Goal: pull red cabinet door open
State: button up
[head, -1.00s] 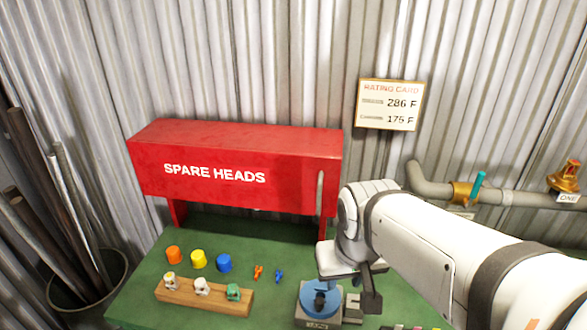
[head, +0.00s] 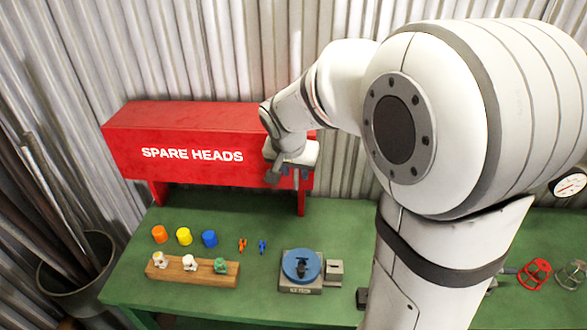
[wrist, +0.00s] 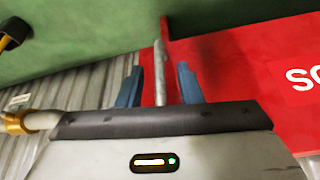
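The red cabinet (head: 125,150) with the words SPARE HEADS stands on legs above the green bench, and its front door (head: 190,172) looks shut. Its upright grey bar handle is at the door's right end and shows in the wrist view (wrist: 160,60). My gripper (head: 284,178) is at that right end in the head view, and my wrist hides most of the handle there. In the wrist view my gripper's two blue fingers (wrist: 161,72) stand apart, one on each side of the handle, with a gap visible on both sides.
On the green bench (head: 180,305) are orange, yellow and blue caps (head: 184,237), a wooden block (head: 190,273) holding small heads, and a blue round fixture (head: 301,267). A bin of pipes (head: 80,265) stands at left. Corrugated wall is behind.

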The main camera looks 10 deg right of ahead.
jog(key=shift+x, duration=1)
jog(key=shift+c, duration=0.3)
grip_shut()
